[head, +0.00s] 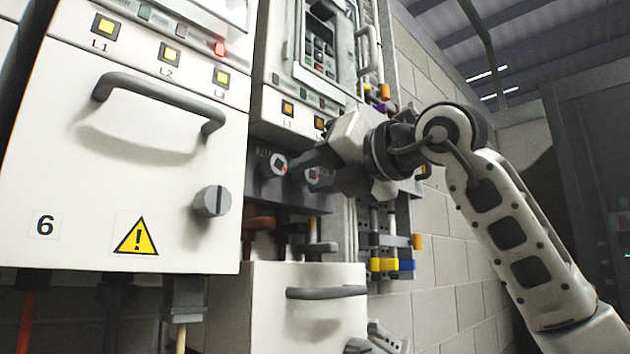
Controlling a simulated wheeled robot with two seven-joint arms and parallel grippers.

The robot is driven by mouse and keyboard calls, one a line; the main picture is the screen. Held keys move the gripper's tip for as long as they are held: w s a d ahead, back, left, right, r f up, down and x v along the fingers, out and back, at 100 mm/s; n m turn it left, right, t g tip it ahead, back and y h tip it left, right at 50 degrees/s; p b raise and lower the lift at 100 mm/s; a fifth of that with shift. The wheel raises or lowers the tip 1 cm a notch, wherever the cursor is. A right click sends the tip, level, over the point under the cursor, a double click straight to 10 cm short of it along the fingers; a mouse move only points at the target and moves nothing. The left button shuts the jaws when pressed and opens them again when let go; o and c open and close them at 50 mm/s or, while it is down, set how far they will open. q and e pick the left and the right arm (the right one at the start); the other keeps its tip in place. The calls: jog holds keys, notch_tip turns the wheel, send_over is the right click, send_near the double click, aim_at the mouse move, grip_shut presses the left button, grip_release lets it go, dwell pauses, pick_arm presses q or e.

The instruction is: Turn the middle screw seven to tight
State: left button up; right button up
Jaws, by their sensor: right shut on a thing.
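The unit to the right of the one marked 6 has a dark strip (256,188) with round screw heads along it. The left screw (276,164) is bare, with a small red mark at its edge. The middle screw (315,178) is partly covered by my right gripper (302,167). The right gripper's fingers reach in from the right and are shut on the middle screw. The gripper body hides the strip further right, so no third screw shows. How far the middle screw is turned cannot be read. My left gripper is not in view.
The unit marked 6 (70,190) has a bar handle (160,98), a grey knob (212,201) and a warning sign (136,234). Below the strip is a white drawer front (250,310) with a handle (326,293). A block wall (450,245) stands behind my right arm.

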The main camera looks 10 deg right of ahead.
jog(key=m+b, duration=0.1)
jog(key=m, duration=0.4)
jog(key=shift+b, duration=0.3)
dwell(0.4)
jog(key=o, duration=0.9)
jog(key=shift+d, duration=0.1)
jog(key=shift+s, duration=0.1)
jog(key=b+v, duration=0.2)
jog(key=v, duration=1.4)
